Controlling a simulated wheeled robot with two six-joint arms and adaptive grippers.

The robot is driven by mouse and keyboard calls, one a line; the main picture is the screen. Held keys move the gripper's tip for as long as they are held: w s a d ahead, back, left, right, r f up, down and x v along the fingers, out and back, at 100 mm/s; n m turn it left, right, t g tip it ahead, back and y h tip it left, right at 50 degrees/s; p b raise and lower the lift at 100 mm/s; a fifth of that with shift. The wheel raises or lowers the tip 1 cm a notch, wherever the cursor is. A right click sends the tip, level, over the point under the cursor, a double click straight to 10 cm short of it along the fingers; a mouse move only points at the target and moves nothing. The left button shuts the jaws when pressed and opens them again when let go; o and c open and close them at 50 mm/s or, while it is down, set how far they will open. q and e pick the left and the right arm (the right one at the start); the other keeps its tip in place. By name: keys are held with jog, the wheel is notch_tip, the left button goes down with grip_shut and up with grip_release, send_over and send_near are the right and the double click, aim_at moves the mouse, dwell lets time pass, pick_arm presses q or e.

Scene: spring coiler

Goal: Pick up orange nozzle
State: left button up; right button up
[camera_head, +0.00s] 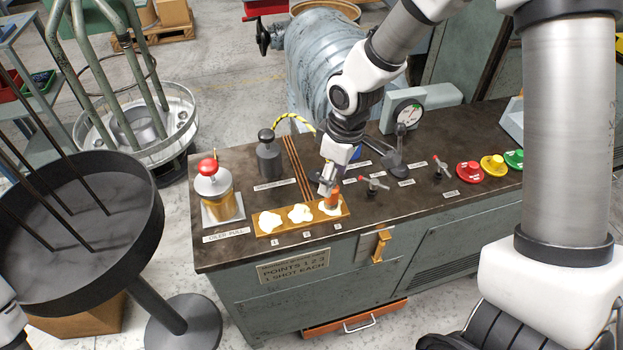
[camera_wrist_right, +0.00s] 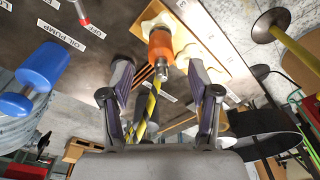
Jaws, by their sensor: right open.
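The orange nozzle (camera_head: 334,197) stands on the rightmost white patch of a tan strip on the bench, above point 3. In the right wrist view the orange nozzle (camera_wrist_right: 160,44) shows an orange body and a metal end, ahead of the fingertips. My right gripper (camera_head: 340,195) is just over it and partly covers it in the head view. In the wrist view my right gripper (camera_wrist_right: 160,78) is open, its fingers apart on either side of the nozzle's line. Whether the fingers touch it is not clear. My left gripper is not in view.
The tan strip (camera_head: 263,234) has several white patches. A red-knobbed pump (camera_head: 212,186), a dark cylinder (camera_head: 269,158) and a yellow-black hose (camera_head: 292,119) are to the left. Small levers (camera_head: 373,186) and coloured buttons (camera_head: 468,172) are to the right. A round dark tray (camera_head: 75,220) stands left of the bench.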

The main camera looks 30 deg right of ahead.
aim_at(331, 197)
jog(key=shift+w+f, duration=0.15)
jog(key=shift+w, duration=0.15)
jog(key=shift+s+a+f, duration=0.1)
jog(key=shift+s+f, duration=0.35)
jog(key=shift+f, duration=0.15)
jog(key=shift+s+f, duration=0.4)
jog(key=shift+f, duration=0.2)
jog(key=f, duration=0.1)
jog(key=w+f, duration=0.1)
jog(key=f, duration=0.2)
jog(key=shift+w+f, duration=0.2)
jog(key=shift+w, duration=0.05)
jog(key=shift+s+r, duration=0.1)
jog(key=shift+s, duration=0.05)
jog(key=shift+a, duration=0.1)
jog(key=c, duration=0.3)
grip_shut()
